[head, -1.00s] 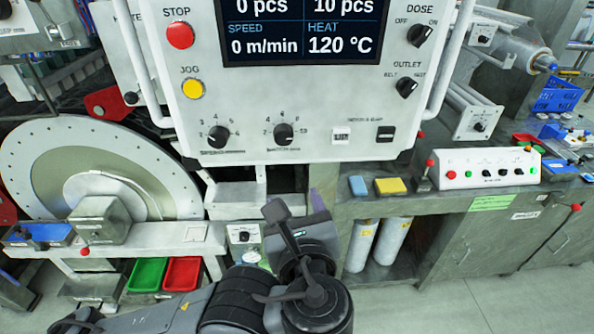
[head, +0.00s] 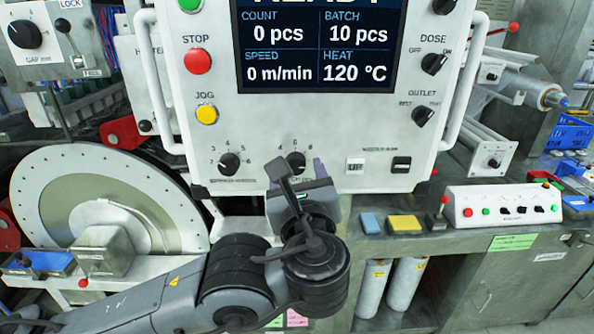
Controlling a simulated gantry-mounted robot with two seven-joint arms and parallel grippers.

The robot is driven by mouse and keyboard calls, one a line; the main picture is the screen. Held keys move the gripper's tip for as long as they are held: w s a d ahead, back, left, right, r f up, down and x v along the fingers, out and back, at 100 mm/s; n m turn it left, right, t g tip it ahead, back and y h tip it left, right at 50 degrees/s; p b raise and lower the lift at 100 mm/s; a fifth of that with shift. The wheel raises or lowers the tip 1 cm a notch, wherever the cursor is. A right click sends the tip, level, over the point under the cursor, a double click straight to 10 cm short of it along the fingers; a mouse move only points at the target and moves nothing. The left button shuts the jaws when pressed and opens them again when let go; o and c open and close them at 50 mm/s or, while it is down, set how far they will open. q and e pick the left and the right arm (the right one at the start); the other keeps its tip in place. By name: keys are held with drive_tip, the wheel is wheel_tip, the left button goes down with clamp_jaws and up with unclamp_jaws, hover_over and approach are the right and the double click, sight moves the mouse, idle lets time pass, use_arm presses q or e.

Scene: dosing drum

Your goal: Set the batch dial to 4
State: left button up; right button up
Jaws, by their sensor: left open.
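The control panel (head: 330,120) carries two black dials low down. The right one (head: 296,160), with a scale whose 4, 6 and 8 show, appears to be the batch dial; its label is mostly hidden and its pointer is hard to read. The screen (head: 318,45) reads BATCH 10 pcs. My left gripper (head: 296,178) is open and empty, pointing at the panel just below this dial in the picture. It covers the dial's lower surroundings. I cannot tell whether it touches. My right gripper is not in view.
A white UP display (head: 355,165) and a black switch (head: 401,164) sit to the right. The JOG button (head: 207,113) and STOP button (head: 198,61) are above left. A bench (head: 400,240) lies below right.

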use_arm(q)
drive_tip(key=shift+w+a, duration=0.1)
drive_tip(key=shift+w, duration=0.8)
drive_tip(key=c, duration=1)
